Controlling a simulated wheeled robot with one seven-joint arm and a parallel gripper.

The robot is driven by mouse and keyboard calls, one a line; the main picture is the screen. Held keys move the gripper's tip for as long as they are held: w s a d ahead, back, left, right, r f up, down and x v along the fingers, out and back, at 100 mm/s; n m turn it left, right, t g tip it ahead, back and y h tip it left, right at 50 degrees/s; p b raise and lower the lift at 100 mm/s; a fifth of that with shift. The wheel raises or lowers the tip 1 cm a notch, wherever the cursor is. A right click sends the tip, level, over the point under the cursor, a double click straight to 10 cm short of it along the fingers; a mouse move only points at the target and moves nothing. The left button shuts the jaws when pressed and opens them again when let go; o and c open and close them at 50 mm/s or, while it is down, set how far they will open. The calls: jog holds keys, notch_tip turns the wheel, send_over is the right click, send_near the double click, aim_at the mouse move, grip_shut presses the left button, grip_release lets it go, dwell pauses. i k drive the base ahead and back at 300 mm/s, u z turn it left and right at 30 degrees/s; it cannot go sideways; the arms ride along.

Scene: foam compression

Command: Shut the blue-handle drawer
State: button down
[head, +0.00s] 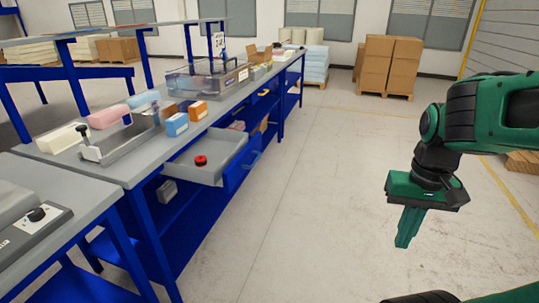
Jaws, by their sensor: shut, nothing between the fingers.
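An open drawer with a grey tray (203,162) and a blue front (236,172) sticks out from under the workbench, towards the aisle. A blue handle (250,160) shows on its front. A small red round thing (201,160) lies in the tray. My gripper (403,244), with green fingers, is shut and empty. It points down over the open floor, well to the right of the drawer and apart from it.
The workbench (135,170) carries a clear-sided machine (205,78), foam blocks (108,116) and a metal fixture (120,137). Farther along are yellow handles (263,92). Stacked cartons (388,65) stand at the back. The floor (315,190) between bench and gripper is clear.

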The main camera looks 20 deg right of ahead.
aim_at(207, 152)
jog(key=z, duration=0.05)
jog(key=i, duration=1)
jog(key=u, duration=0.05)
